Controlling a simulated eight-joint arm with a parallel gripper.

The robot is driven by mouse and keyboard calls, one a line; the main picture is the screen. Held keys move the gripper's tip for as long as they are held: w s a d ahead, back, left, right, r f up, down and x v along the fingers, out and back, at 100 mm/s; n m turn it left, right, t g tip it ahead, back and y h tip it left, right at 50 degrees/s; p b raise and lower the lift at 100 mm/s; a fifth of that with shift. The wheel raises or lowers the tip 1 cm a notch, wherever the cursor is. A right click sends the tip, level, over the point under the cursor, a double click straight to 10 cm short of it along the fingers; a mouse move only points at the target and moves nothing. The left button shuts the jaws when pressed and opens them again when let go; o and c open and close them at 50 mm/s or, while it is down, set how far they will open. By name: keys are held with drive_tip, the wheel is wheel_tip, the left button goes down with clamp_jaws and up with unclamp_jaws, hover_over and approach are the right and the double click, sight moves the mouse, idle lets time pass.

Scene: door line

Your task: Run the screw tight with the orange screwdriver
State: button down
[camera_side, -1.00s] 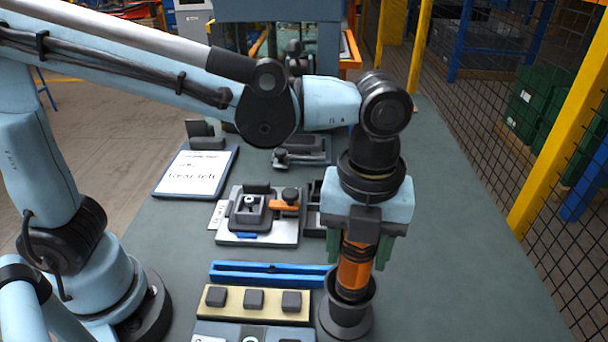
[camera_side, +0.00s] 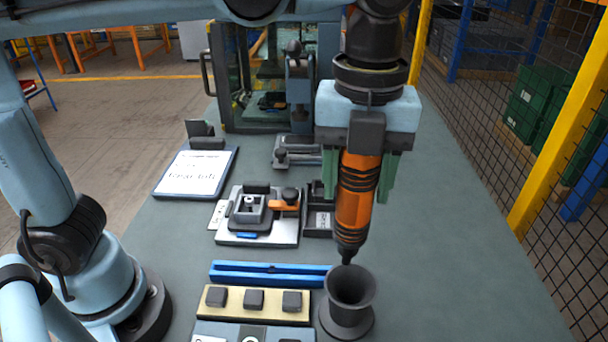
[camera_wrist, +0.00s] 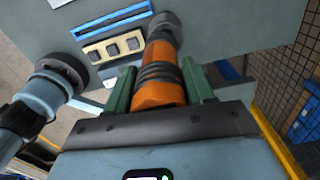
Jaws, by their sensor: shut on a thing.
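My gripper (camera_side: 362,185) is shut on the orange screwdriver (camera_side: 354,205), which has black ribbed bands and hangs upright, tip down. Its tip is just above the mouth of the dark flared holder (camera_side: 349,308). In the wrist view the green fingers stand on both sides of the orange screwdriver (camera_wrist: 160,86). The fixture (camera_side: 257,226) with an orange clamp handle (camera_side: 286,206) stands left of the gripper on the table. A small round piece, perhaps the screw (camera_side: 249,202), sits in its grey block; its depth is too small to tell.
A blue rail (camera_side: 265,272) and a tan plate with dark buttons (camera_side: 256,305) lie left of the holder. A clipboard (camera_side: 196,173) lies farther left. A dark bin (camera_side: 319,222) adjoins the fixture. The table is clear on the right, beside a mesh fence (camera_side: 500,120).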

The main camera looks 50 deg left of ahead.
drive_tip(key=a+r+n, duration=0.3)
drive_tip(key=a+n, duration=0.5)
drive_tip(key=a, duration=1.7)
drive_tip(key=shift+s+f, duration=0.1)
drive_tip(key=shift+f, duration=4.5)
idle(0.9)
